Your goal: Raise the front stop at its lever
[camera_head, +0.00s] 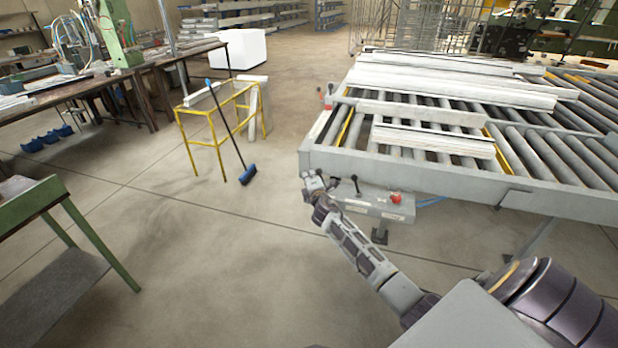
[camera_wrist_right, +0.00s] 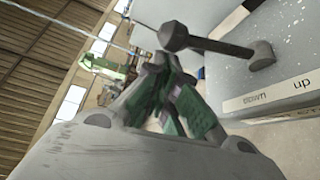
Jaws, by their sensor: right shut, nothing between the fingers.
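A grey control box (camera_head: 372,204) hangs at the near left corner of the roller table. In the right wrist view, a dark lever (camera_wrist_right: 215,44) with a round knob stands out from the box face, beside a label (camera_wrist_right: 270,96) reading "up" and "down". My right gripper (camera_head: 312,183) is at the box's left end. In the right wrist view its fingers (camera_wrist_right: 166,62) are shut and empty, with the tips close to the knob; I cannot tell if they touch it. I cannot make out the front stop. My left gripper is not in view.
The box also carries a red button (camera_head: 396,198) and another black lever (camera_head: 356,185). Above it, the roller table (camera_head: 420,177) bears several pale profiles (camera_head: 435,140). A yellow stand (camera_head: 222,120) and a blue broom (camera_head: 248,174) are to the left. The floor between is clear.

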